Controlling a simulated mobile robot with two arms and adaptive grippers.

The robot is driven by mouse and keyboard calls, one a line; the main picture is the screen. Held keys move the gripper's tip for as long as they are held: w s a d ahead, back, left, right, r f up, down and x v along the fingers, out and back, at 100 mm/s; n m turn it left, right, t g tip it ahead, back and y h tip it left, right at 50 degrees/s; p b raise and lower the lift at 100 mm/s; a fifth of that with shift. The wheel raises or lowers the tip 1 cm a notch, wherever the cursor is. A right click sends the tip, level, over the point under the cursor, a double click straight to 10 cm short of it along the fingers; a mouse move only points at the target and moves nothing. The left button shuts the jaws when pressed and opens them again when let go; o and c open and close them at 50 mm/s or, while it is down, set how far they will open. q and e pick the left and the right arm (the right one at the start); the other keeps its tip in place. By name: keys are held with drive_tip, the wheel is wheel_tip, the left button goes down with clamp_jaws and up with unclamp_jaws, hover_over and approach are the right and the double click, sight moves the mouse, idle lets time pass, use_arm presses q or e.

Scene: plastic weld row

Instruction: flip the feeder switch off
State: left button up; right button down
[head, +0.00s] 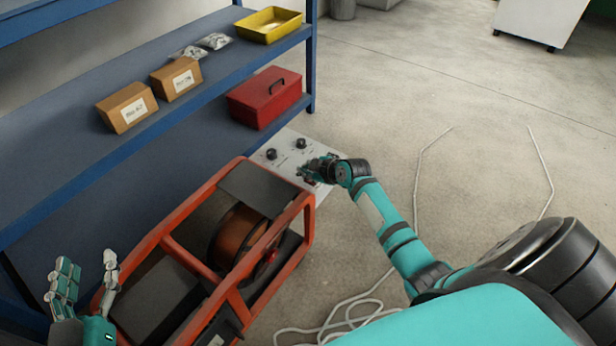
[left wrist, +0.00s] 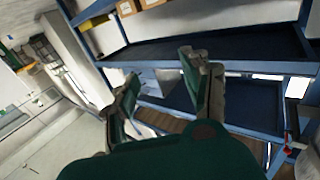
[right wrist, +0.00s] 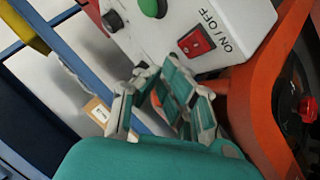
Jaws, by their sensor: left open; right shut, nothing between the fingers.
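The feeder is an orange-framed unit (head: 172,240) with a copper-coloured spool (head: 238,232) inside. Its light grey control panel (head: 270,153) has black knobs in the head view. In the right wrist view the panel (right wrist: 240,15) carries a red rocker switch (right wrist: 196,42) beside the words ON/OFF, and a green button (right wrist: 153,6). My right gripper (head: 314,168) is shut and empty at the panel; in the right wrist view its fingertips lie just below the switch. Contact cannot be told. My left gripper (head: 87,264) is open and empty at the feeder's near left end.
A blue shelf rack (head: 130,150) stands behind the feeder. It holds cardboard boxes (head: 127,107), a yellow tray (head: 268,25) and a red toolbox (head: 265,97). A pale cable (head: 350,312) lies coiled on the floor near the feeder. The floor to the right is mostly open.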

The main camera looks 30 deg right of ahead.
sight(309, 181)
drive_tip(key=shift+r+p, duration=0.4)
drive_tip(key=shift+r, duration=0.15)
drive_tip(key=shift+s+r+p, duration=0.15)
drive_tip(key=shift+r+p, duration=0.65)
drive_tip(key=shift+p, duration=0.05)
drive_tip(key=shift+d+r+p, duration=0.1)
drive_tip(key=shift+r+p, duration=0.4)
drive_tip(key=shift+r, duration=0.05)
use_arm(q)
drive_tip(key=s+a+f+g+y+p, duration=0.1)
drive_tip(key=s+a+f+g+y, duration=0.2)
drive_tip(key=s+f+g, duration=0.9)
drive_tip(key=shift+s+a+f+n+g, duration=0.4)
drive_tip(key=shift+s+a+f, duration=0.45)
drive_tip(key=shift+a+f, duration=0.65)
use_arm(e)
drive_tip(key=shift+s+r, duration=0.15)
drive_tip(key=shift+r, duration=0.4)
